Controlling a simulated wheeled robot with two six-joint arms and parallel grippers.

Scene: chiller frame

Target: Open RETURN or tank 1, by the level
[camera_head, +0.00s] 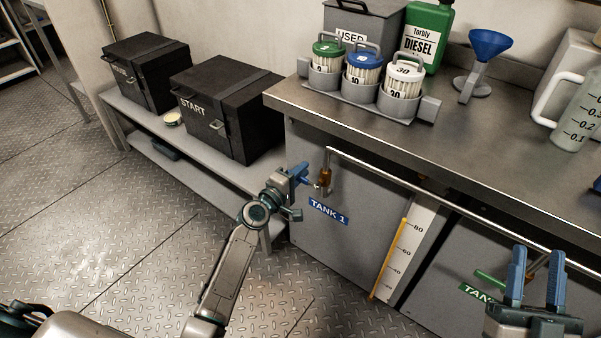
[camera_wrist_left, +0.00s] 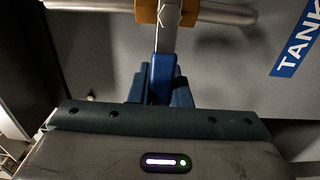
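The blue TANK 1 label (camera_head: 328,211) is on the grey cabinet front, below a valve (camera_head: 326,177) with an orange-brass body on the rail pipe. The valve's grey lever (camera_wrist_left: 166,40) hangs down in the left wrist view. My left gripper (camera_head: 303,174) is at this lever, its blue fingers close together around the lever's end. The level gauge (camera_head: 420,240) right of TANK 1 has a yellow column (camera_head: 390,257) reaching about the 80 mark. My right gripper (camera_head: 531,278) is open and empty, before a green handle (camera_head: 490,280) and partly hidden green TAN... label (camera_head: 476,292). No RETURN label is readable.
On the counter (camera_head: 440,135) stand a filter rack (camera_head: 355,92), a green diesel can (camera_head: 428,35), a blue funnel (camera_head: 490,45) and a measuring jug (camera_head: 580,115). Black boxes, one marked START (camera_head: 225,110), sit on a low bench at left. The floor at left is clear.

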